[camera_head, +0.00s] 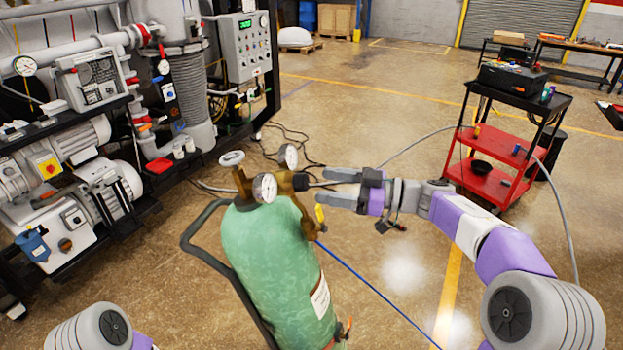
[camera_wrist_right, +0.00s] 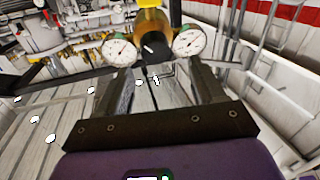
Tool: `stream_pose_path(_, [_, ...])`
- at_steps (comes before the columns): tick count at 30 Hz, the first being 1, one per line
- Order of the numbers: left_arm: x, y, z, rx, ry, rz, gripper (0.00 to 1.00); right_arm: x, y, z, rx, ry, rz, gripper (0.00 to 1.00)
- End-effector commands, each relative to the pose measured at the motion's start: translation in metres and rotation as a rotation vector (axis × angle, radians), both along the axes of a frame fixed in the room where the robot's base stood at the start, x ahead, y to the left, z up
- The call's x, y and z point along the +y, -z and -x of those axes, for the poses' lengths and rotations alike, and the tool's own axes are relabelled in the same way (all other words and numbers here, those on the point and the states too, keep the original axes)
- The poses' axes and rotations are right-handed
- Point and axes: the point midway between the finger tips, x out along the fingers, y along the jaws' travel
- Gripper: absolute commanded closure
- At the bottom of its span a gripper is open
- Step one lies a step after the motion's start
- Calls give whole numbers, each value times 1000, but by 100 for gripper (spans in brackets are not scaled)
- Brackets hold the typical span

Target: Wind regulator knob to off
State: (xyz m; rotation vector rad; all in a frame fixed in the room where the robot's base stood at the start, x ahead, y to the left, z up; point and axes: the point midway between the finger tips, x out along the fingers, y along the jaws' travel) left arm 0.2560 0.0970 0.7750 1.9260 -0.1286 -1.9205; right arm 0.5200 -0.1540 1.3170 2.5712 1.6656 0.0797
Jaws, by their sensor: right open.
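The green gas cylinder (camera_head: 265,250) stands upright on a hand cart, with a brass regulator (camera_head: 284,184) and two round white gauges at its top. The dark regulator knob (camera_head: 301,181) faces right, towards my right gripper. In the right wrist view, the knob (camera_wrist_right: 152,47) shows between the two gauges, with a white mark on its face. My right gripper (camera_head: 324,186) is open and empty, a short gap to the right of the knob. Its fingers (camera_wrist_right: 163,76) point at the regulator in the wrist view. My left gripper is out of view.
A yellow-tipped part (camera_head: 320,214) and a blue hose (camera_head: 365,280) hang below the regulator, near my lower finger. The furnace machinery (camera_head: 75,150) fills the left side. A red cart (camera_head: 485,180) stands at the right. The floor between is mostly clear.

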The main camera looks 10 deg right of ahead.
Motion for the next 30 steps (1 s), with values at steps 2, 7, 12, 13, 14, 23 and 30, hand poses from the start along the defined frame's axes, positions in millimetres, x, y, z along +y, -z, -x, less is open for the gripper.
stream_pose_path(2, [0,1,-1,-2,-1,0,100,14,1,-6,2,-4,-1,32])
stream_pose_path(7, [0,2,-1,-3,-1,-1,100,32,1,-15,1,-1,-2,32])
stream_pose_path(12, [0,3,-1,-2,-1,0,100,40,1,-18,1,0,-2,32])
stream_pose_path(13, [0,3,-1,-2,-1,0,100,40,1,-18,1,0,-2,32])
stream_pose_path(14, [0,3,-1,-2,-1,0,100,40,1,-18,1,1,-2,32])
stream_pose_path(23, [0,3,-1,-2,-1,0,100,40,1,-18,1,1,-2,53])
stream_pose_path(30, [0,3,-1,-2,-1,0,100,40,1,-18,1,0,-2,87])
